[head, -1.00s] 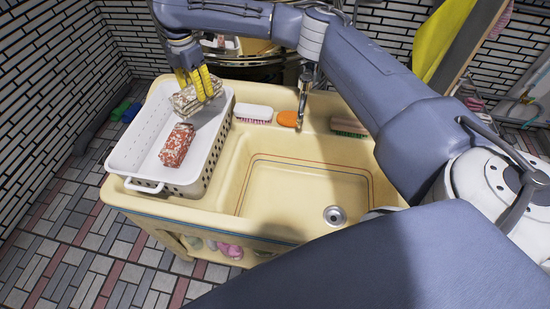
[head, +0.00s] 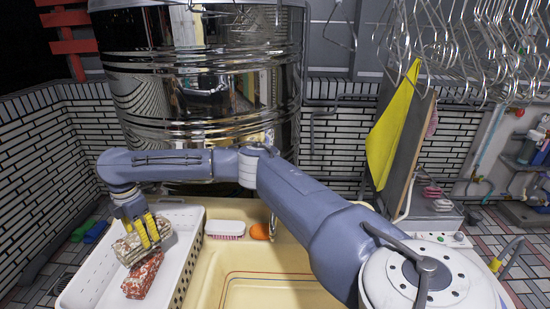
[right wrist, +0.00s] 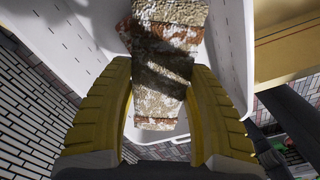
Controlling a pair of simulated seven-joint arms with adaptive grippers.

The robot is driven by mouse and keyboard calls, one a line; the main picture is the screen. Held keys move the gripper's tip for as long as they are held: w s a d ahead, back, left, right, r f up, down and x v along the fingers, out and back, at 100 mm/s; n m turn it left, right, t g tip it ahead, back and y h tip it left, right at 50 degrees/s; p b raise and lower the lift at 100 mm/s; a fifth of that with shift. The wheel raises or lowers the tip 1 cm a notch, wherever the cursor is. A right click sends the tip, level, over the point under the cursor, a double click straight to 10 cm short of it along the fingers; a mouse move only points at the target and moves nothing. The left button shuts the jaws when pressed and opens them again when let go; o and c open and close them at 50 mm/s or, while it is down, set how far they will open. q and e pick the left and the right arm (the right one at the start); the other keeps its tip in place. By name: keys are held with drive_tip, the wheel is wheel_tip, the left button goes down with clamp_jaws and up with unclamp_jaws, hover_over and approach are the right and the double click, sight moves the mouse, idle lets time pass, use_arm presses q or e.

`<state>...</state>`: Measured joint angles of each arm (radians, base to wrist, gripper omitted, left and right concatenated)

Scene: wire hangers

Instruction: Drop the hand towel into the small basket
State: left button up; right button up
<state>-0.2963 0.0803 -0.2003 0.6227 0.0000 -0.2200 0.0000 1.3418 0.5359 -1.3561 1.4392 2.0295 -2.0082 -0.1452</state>
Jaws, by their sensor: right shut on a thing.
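The white basket (head: 188,248) stands on the left of the cream sink unit. A folded beige mottled cloth bundle (head: 127,249), which I take as the hand towel, is in my right gripper (head: 147,236) at the basket. In the right wrist view the yellow fingers (right wrist: 160,95) sit on either side of a mottled bundle (right wrist: 158,80). A red-and-white mottled bundle (head: 143,276) lies in the basket close beside the held one. I cannot tell whether the held bundle touches the basket floor. My left gripper is not in view.
A white brush (head: 225,228) and an orange item (head: 259,231) lie on the sink's back ledge. A large shiny metal drum (head: 200,80) stands behind. A yellow cloth (head: 390,135) hangs at the right, and wire hangers (head: 465,45) hang at upper right.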

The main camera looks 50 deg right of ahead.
drive_tip(key=shift+f, duration=1.1)
drive_tip(key=o, duration=1.6)
wheel_tip(320, 180, up, 12)
